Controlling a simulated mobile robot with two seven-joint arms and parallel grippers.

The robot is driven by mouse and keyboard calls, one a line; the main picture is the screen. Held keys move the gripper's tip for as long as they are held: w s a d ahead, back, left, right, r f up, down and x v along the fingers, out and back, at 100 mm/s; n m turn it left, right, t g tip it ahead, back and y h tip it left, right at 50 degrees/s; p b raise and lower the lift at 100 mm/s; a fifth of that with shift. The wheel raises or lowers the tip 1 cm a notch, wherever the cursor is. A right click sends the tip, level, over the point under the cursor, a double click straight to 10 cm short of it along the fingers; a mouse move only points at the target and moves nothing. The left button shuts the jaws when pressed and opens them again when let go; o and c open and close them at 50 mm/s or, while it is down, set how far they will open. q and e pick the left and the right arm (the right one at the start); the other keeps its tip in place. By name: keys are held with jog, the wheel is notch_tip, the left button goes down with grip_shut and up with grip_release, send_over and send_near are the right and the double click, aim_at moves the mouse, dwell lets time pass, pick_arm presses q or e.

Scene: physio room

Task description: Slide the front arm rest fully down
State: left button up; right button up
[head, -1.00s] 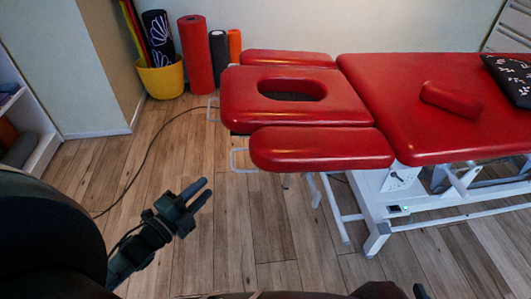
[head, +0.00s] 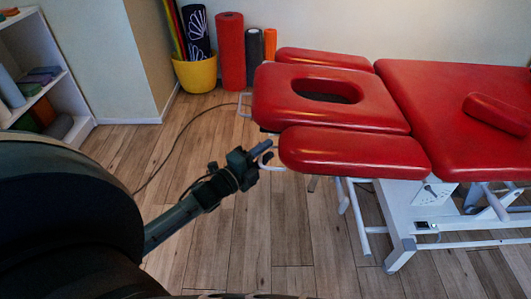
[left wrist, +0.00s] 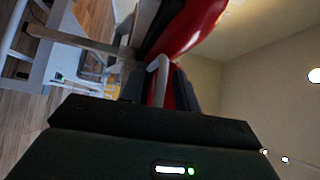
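The front arm rest (head: 352,154) is a red padded board on the near side of the table's head section (head: 330,96). Its white wire handle (head: 268,163) sticks out at its left end. My left gripper (head: 264,154) is at this handle. In the left wrist view the white handle (left wrist: 158,78) stands between the two dark fingers of my left gripper (left wrist: 158,88), with gaps beside it, so the fingers look open around it. The arm rest's red underside or edge (left wrist: 195,25) shows beyond. My right gripper is not in view.
The red treatment table (head: 455,105) on a white frame (head: 400,222) fills the right side, with a red bolster (head: 497,114) on it. A yellow pot (head: 196,74) and rolls (head: 231,52) stand at the back wall. A cable lies on the otherwise clear floor at left.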

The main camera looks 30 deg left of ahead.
pick_arm(q)
jog(key=shift+w, duration=0.25)
jog(key=c, duration=0.6)
jog(key=shift+r, duration=0.1)
grip_shut()
